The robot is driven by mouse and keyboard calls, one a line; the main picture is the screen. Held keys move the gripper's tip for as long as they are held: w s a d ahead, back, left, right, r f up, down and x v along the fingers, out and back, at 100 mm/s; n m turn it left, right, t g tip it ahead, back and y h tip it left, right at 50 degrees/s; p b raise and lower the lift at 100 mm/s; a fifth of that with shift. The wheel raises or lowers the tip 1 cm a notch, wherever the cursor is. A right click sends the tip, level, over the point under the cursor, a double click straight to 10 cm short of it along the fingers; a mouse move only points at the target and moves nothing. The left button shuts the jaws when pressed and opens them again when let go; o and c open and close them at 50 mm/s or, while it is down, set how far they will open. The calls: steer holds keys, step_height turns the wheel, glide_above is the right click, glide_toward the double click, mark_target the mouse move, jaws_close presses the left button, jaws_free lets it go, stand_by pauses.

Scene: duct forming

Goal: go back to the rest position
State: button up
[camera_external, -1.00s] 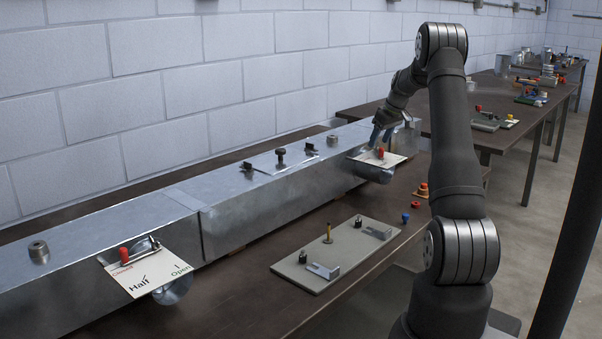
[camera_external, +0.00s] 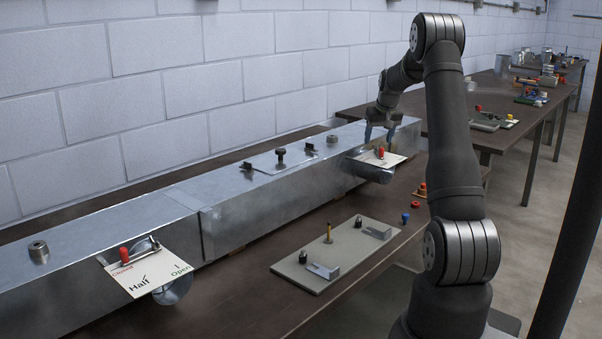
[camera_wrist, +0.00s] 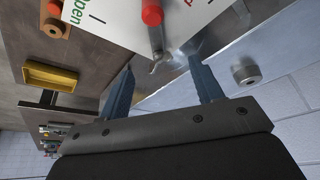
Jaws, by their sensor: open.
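My gripper (camera_external: 378,132) is open and empty, just above the far end of the long metal duct. In the wrist view its two blue-grey fingers (camera_wrist: 162,88) stand apart with nothing between the tips. A damper lever with a red knob (camera_wrist: 152,13) lies just beyond the fingertips over a white label plate (camera_wrist: 105,12). In the external view this plate (camera_external: 393,158) and red knob (camera_external: 380,152) are at the duct's far right end, just below my gripper. I cannot see my gripper touching them.
The duct (camera_external: 245,215) runs along the wall on a dark table. A second plate (camera_external: 150,274) with a red knob (camera_external: 124,256) is at its near left. A grey board (camera_external: 300,271) with small parts lies in front. Red and blue pieces (camera_external: 405,218) lie near the table's edge.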

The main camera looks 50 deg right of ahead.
steer(key=v, duration=1.4)
steer(key=shift+s+r, duration=0.15)
steer(key=shift+r, duration=0.2)
steer(key=shift+a, duration=0.1)
steer(key=o, duration=0.9)
steer(key=s+a+r+m, duration=0.3)
steer(key=s+r+m, duration=0.2)
steer(key=m, duration=0.6)
steer(key=x, duration=1)
steer(key=shift+w+a, duration=0.1)
steer(key=shift+w, duration=0.1)
steer(key=shift+r, duration=0.1)
